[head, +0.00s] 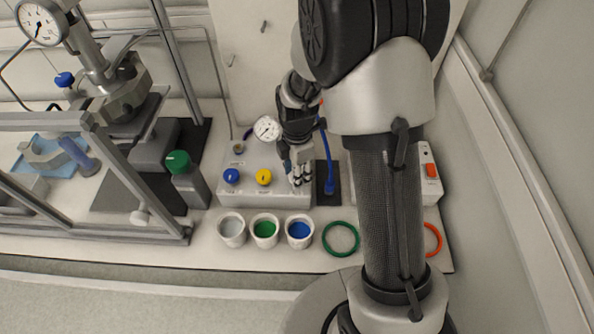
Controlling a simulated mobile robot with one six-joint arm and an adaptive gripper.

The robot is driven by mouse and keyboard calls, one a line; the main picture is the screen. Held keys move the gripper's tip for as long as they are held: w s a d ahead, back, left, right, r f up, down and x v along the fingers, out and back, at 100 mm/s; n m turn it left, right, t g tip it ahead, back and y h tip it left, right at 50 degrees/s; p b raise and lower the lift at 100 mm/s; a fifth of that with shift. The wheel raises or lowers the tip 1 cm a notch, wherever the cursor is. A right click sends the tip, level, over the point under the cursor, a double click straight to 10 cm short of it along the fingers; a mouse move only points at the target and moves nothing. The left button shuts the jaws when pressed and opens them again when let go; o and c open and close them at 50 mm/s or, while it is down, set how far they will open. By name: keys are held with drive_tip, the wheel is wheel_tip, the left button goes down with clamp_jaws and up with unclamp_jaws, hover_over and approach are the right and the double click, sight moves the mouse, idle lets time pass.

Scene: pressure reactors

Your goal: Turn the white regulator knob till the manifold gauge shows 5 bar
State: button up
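The manifold (278,198) is a light grey box on the bench, with a blue knob (231,176) and a yellow knob (264,177) on its front. My gripper (299,181) points down at the right part of the manifold, right of the yellow knob. Something white shows between its fingers, likely the white regulator knob, but the fingers mostly hide it. I cannot tell whether they touch it or how far they are closed. The manifold gauge (266,128), a round white dial, stands behind the manifold, left of my wrist. Its needle is too small to read.
Three cups with grey, green (265,229) and blue contents stand in front of the manifold. A green ring (341,239) and an orange ring (433,240) lie to the right. A green-capped bottle (186,180) and a framed reactor (122,95) with its own gauge stand left.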

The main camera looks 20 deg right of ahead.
drive_tip(key=shift+c, duration=1.4)
drive_tip(key=shift+m, duration=0.3)
drive_tip(key=m+p, duration=0.1)
drive_tip(key=m, duration=0.5)
drive_tip(key=m+p, duration=0.1)
drive_tip(key=m, duration=0.6)
drive_tip(key=shift+m, duration=0.3)
drive_tip(key=m+p, duration=0.1)
drive_tip(key=m, duration=0.8)
drive_tip(key=shift+m, duration=0.4)
